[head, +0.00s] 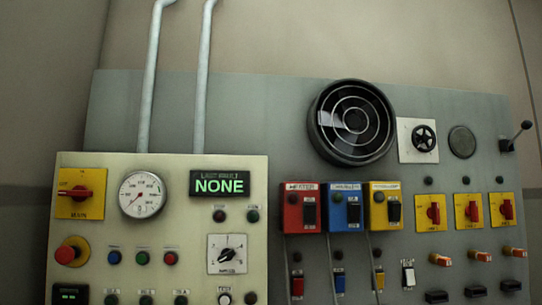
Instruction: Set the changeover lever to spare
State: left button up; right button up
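A lever with a black ball knob (526,125) stands out at the upper right edge of the grey panel in the head view. Its rod slants up and to the right from a small dark base (506,145). It is the only ball-ended lever in view, but no readable label marks it as the changeover lever, and no spare position can be read. Neither of my grippers is in view.
The grey panel (260,110) carries a round fan grille (351,122), a black handwheel (424,138), and red, blue and yellow boxes. Red-handled switches (433,213) sit below the lever. A cream panel (150,235) at left holds a gauge (142,194) and a display reading NONE (220,185).

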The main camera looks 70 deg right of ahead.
aim_at(526, 124)
jog(key=z, duration=3.8)
jog(key=i+l+u, duration=0.15)
jog(key=i+l, duration=0.4)
jog(key=i+l+u, duration=0.2)
jog(key=i+l, duration=0.35)
jog(key=l, duration=0.2)
